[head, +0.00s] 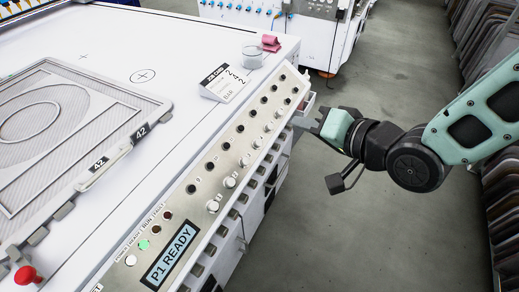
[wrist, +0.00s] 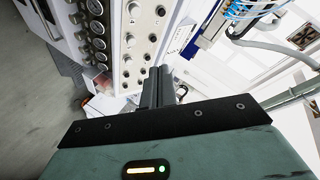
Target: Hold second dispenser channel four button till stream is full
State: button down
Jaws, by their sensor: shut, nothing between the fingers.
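The control panel (head: 225,165) runs along the machine's edge in the head view, with a row of dark round buttons (head: 210,166) and a row of silver knobs (head: 229,183). The wrist view also shows the panel (wrist: 133,60) with its knobs. I cannot tell which button is channel four of the second dispenser. A display (head: 171,256) reads "P1 READY". My gripper (head: 317,118) is beside the panel's far end, to its right. Its fingers (wrist: 159,72) are shut and empty, pointing along the panel in the wrist view. Contact with the panel cannot be told. No stream is visible.
A job card (head: 225,82) stands on the white top near a clear round container (head: 252,57) and a pink item (head: 270,43). A framed plate (head: 70,130) marked 42 lies left. A red knob (head: 28,277) is at the near corner.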

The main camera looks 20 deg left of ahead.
aim_at(258, 143)
jog(key=shift+s+a+f+m+y, duration=0.15)
jog(key=shift+a+m+y, duration=0.35)
jog(key=shift+a+y, duration=0.55)
jog(key=shift+d, duration=0.1)
jog(key=shift+w+a+f+b, duration=0.1)
jog(key=shift+a+f+b, duration=0.85)
jog(key=shift+f, duration=0.25)
jog(key=shift+w+a+f+b, duration=0.1)
jog(key=shift+a+f+b, duration=0.6)
jog(key=shift+f+b, duration=0.45)
jog(key=shift+w+a+f+b, duration=0.1)
jog(key=shift+a+f+b, duration=0.8)
jog(key=shift+f, duration=0.35)
jog(key=shift+f, duration=0.1)
jog(key=shift+a+f+b, duration=0.2)
jog(key=shift+f+b, duration=0.05)
jog(key=shift+b, duration=0.1)
